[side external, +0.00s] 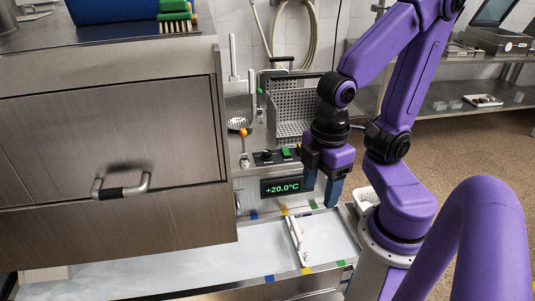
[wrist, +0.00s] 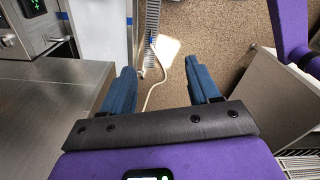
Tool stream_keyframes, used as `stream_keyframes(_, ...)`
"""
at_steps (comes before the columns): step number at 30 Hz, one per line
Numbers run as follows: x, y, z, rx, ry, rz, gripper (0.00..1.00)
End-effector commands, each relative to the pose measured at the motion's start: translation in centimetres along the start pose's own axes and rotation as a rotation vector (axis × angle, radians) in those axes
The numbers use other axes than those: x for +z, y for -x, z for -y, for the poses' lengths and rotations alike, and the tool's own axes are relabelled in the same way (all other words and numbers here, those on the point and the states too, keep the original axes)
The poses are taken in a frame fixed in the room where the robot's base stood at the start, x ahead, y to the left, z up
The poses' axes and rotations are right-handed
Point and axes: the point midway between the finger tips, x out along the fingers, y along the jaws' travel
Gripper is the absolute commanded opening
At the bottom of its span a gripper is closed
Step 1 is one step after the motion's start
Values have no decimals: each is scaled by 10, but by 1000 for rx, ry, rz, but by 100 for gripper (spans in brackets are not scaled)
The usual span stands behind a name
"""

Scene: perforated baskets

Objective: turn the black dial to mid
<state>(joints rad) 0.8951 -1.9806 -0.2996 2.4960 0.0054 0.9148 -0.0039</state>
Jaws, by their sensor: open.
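The black dial (side external: 267,156) appears as a small dark knob on the steel panel, left of a green switch (side external: 286,153) and above the display reading +20.0°C (side external: 282,187). Its pointer setting is too small to read. My gripper (side external: 321,195) hangs to the right of the dial and display, fingers pointing down, open and empty. In the wrist view my gripper (wrist: 160,68) shows two blue fingers spread apart over the floor, with nothing between them. I cannot make out the dial in the wrist view.
A lever with an orange knob (side external: 243,133) stands left of the dial. A perforated basket (side external: 295,112) hangs behind. A large steel cabinet (side external: 110,150) fills the left side.

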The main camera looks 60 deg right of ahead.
Motion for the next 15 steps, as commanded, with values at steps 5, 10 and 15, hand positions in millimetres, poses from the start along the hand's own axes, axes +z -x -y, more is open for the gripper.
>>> stream_keyframes(5, -18, 5, -20, -20, -105, -3, 61)
stream_keyframes(10, -40, 11, -58, -53, -263, -19, 61)
stream_keyframes(15, -55, 17, -102, -83, -416, -42, 61)
